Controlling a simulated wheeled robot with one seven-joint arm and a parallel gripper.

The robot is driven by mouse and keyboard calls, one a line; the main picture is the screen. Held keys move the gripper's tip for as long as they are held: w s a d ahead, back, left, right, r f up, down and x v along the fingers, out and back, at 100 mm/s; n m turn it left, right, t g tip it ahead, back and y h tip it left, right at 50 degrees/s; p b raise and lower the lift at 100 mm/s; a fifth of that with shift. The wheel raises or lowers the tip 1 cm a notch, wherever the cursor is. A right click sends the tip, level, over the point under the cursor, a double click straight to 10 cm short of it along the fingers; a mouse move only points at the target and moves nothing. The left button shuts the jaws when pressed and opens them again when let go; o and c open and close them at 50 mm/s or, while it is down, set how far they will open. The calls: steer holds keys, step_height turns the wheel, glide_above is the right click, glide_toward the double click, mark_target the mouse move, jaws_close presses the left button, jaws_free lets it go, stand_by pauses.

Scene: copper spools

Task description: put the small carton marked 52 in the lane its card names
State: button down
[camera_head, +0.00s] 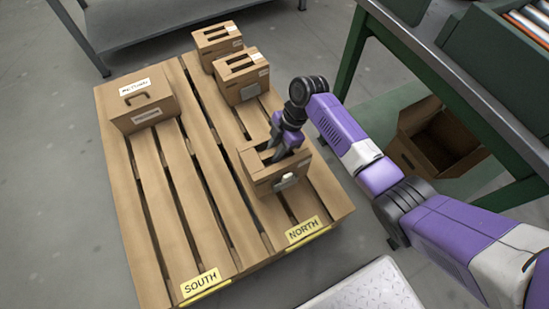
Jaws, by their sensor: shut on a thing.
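My gripper (282,150) reaches down from the right and is shut on a small brown carton (281,180) with slots in its top. This carton is on or just above the right side of the wooden pallet (181,208), behind the yellow NORTH card (303,230); I cannot tell if it touches the slats. It bears a pale label, too small to read, so I cannot confirm a 52. A yellow SOUTH card (201,282) is at the front edge, further left.
Two similar slotted cartons, one nearer (242,77) and one farther (217,39), stand in the right lane. A larger carton (141,99) with a handle and labels stands at the back left. A green-framed table (452,78) and an open box (433,141) are at right.

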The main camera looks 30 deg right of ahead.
steer(key=shift+f+b, duration=0.7)
steer(key=shift+f, duration=1.55)
steer(key=c, duration=1.2)
jaws_free()
steer(key=p+v, duration=0.3)
steer(key=v, duration=0.9)
steer(key=shift+p, duration=0.3)
